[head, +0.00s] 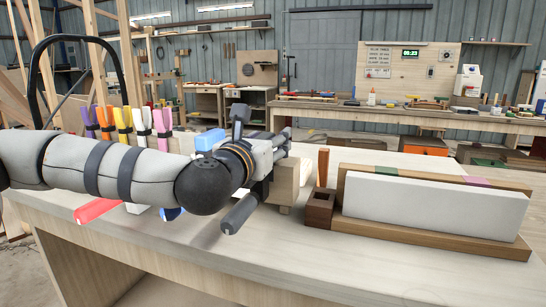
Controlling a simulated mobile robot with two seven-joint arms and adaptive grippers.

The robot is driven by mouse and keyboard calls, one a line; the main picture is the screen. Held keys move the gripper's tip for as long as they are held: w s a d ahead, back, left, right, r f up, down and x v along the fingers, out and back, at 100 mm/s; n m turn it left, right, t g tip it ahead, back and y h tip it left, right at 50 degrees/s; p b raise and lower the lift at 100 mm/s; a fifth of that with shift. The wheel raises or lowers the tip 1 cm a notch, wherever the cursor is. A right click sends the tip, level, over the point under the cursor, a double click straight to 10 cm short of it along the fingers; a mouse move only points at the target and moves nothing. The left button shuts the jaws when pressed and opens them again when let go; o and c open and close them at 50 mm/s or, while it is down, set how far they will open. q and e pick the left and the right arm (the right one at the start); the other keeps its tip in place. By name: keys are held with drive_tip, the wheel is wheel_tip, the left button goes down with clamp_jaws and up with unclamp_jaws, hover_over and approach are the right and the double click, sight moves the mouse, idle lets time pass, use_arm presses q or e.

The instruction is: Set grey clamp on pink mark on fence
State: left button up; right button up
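The fence (345,220) is a long brown wooden piece at the right of the bench, with a white board (430,205) standing along it. A pink-purple mark (476,181) and a green mark (386,171) show on its top edge. My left gripper (270,165) is over the bench left of the fence, apart from it. A dark grey cylinder (241,213), perhaps the grey clamp's handle, shows below the gripper; the rest is hidden behind my arm. I cannot tell whether the gripper holds it. My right gripper is not in view.
A small brown box (320,208) holding an orange stick (323,167) stands between gripper and fence. A pale wooden block (303,175) is just left of it. Several clamps with coloured handles (124,124) stand behind my arm. Red (97,210) and blue (171,213) handles show below it.

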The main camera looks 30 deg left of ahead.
use_arm(q)
drive_tip(key=shift+s+d+r, duration=0.25)
drive_tip(key=shift+s, duration=0.25)
drive_tip(key=shift+c, duration=0.3)
drive_tip(key=shift+s, duration=0.2)
drive_tip(key=c, duration=0.5)
drive_tip(key=shift+w, duration=0.15)
clamp_jaws()
